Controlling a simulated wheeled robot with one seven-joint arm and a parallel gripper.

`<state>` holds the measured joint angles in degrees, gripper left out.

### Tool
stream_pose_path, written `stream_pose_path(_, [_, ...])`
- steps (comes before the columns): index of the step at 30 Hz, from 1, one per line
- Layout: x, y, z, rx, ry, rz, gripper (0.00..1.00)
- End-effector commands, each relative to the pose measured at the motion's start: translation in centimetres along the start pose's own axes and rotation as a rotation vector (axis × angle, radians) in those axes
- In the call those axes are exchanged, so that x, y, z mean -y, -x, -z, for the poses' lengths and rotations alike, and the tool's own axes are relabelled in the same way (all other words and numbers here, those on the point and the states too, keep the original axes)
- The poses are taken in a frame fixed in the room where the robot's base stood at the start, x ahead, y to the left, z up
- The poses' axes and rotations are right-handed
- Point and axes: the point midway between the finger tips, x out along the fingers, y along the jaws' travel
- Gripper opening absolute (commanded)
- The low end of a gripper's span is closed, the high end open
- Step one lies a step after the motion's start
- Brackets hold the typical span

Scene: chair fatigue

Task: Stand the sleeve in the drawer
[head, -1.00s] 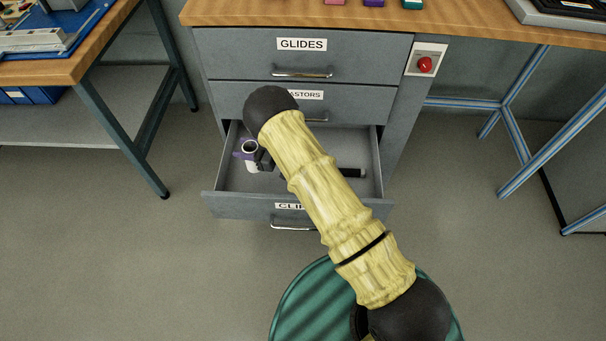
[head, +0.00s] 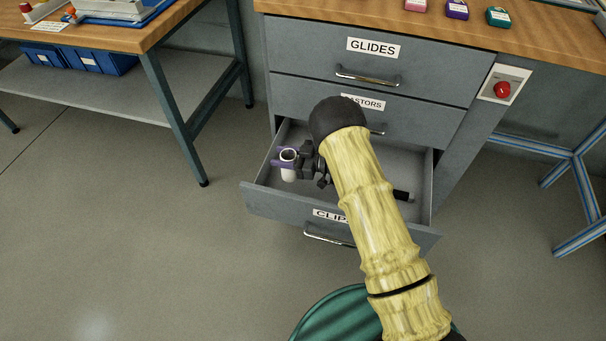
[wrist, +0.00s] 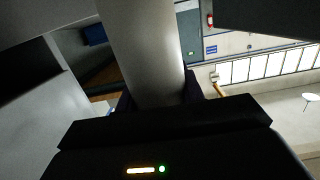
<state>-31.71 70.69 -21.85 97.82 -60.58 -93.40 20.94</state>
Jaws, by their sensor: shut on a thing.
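The sleeve (head: 288,174) is a pale, open-topped tube with a dark inside. It stands upright at the left side of the open bottom drawer (head: 262,199), labelled CLIPS. My gripper (head: 285,162) has purple fingers and is shut around the sleeve near its upper end. In the wrist view the sleeve (wrist: 145,50) is a large grey-white cylinder between the dark fingers. I cannot tell whether its lower end touches the drawer floor. My arm hides the middle of the drawer.
The shut CASTORS drawer (head: 430,118) and GLIDES drawer (head: 430,75) are above. A green round seat (head: 335,315) is in front. A workbench (head: 110,35) stands at left, with open floor between.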

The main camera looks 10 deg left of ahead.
Motion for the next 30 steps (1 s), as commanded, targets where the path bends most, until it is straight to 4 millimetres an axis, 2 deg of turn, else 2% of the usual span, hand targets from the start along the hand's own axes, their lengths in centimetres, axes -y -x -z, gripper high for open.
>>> stream_pose_path(1, [0.1,-0.2,-1.4,0.001,-0.001,0.002,0.14])
stream_pose_path(6, [0.1,-0.8,-4.4,0.002,0.000,0.003,0.14])
stream_pose_path(9, [0.1,-0.9,-5.1,0.000,0.001,0.003,0.14])
stream_pose_path(19, [0.1,-0.9,-5.2,0.000,0.000,0.002,0.14])
stream_pose_path(26, [0.1,-1.3,-8.4,0.002,0.001,0.002,0.14])
stream_pose_path(30, [0.1,-1.4,-8.8,0.000,0.001,0.002,0.14])
